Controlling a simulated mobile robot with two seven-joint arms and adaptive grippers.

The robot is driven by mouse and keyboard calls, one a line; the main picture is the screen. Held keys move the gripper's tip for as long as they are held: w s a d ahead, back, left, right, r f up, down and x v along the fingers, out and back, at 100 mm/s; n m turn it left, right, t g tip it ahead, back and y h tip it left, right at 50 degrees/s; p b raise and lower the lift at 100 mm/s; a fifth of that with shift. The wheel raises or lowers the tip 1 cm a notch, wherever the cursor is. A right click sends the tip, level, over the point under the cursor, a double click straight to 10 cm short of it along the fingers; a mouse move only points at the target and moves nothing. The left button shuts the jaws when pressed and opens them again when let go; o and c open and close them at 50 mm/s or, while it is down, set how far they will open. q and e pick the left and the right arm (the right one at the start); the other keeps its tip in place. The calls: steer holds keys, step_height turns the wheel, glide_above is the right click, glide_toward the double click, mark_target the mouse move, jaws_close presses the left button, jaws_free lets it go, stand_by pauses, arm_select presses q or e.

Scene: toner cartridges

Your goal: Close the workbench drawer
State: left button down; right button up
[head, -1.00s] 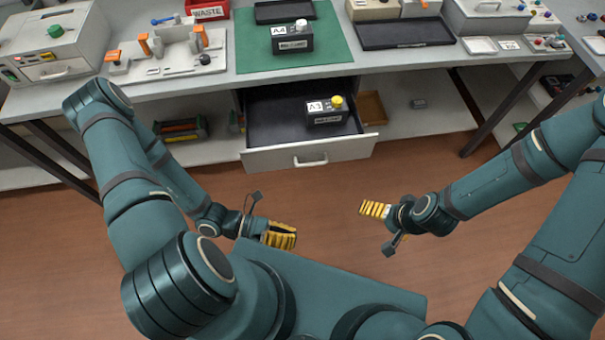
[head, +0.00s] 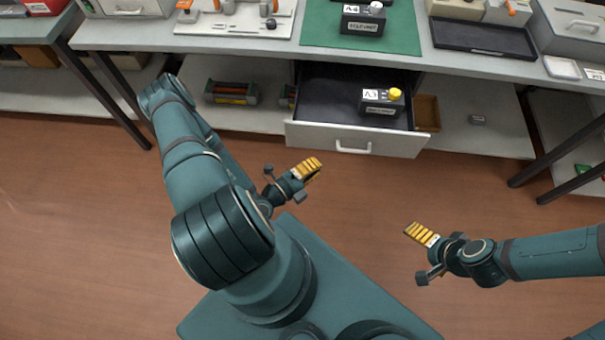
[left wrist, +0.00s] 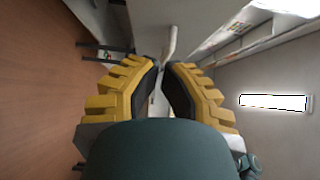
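The workbench drawer (head: 300,134) is pulled out, its light front facing me and a pale bar handle (head: 353,150) at the middle. A dark cartridge with a yellow knob (head: 382,102) stands inside it. My left gripper (head: 314,165) is in front of the drawer, below and left of the handle, apart from it. In the left wrist view its yellow fingers (left wrist: 164,68) have a narrow empty gap between them, and a pale bar, apparently the handle (left wrist: 169,36), shows beyond the tips. My right gripper (head: 410,229) hangs over the floor, lower right; its finger gap is hidden.
The workbench top (head: 265,45) is above the drawer, with a green mat (head: 320,35) and a black tray (head: 485,38). A lower shelf (head: 265,117) and dark table legs (head: 112,98) flank the drawer. The floor before it is clear.

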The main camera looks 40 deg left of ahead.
mark_target(331, 143)
arm_select(q)
steer(key=w, duration=0.2)
steer(key=w+a, duration=0.1)
steer(key=w, duration=0.2)
steer(key=shift+w+b, duration=0.1)
steer(key=shift+b, duration=0.3)
steer(key=shift+w+a, duration=0.3)
steer(key=shift+w, duration=0.2)
arm_select(e)
steer(key=shift+w+f, duration=0.1)
steer(key=shift+f, duration=0.45)
arm_select(q)
steer(key=shift+w+a, duration=0.1)
